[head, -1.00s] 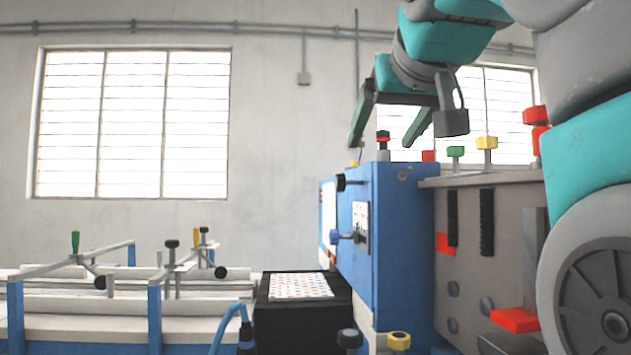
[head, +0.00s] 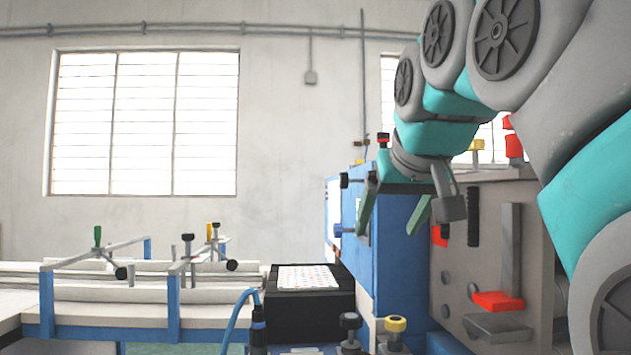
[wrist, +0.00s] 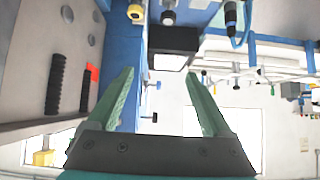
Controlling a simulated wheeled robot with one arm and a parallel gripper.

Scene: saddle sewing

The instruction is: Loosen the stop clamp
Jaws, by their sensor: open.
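I cannot tell which part is the stop clamp. Over the feed rails at left in the head view stand clamp handles: a green one (head: 97,236), a black one (head: 187,240) and a yellow one (head: 210,231). Two front knobs, black (head: 350,321) and yellow (head: 396,324), stand low beside the blue machine; the wrist view also shows the black (wrist: 168,17) and yellow (wrist: 134,12) knobs. My gripper (head: 393,215) is open and empty, its green fingers in front of the blue housing and apart from all these parts. In the wrist view its fingers (wrist: 159,76) are spread.
The blue machine housing (head: 393,262) and the grey side panel (head: 455,285) with red blocks (head: 498,301) stand close to my arm. A black box (head: 300,313) carries a dotted sheet (head: 306,277). Free air lies above the rails at left.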

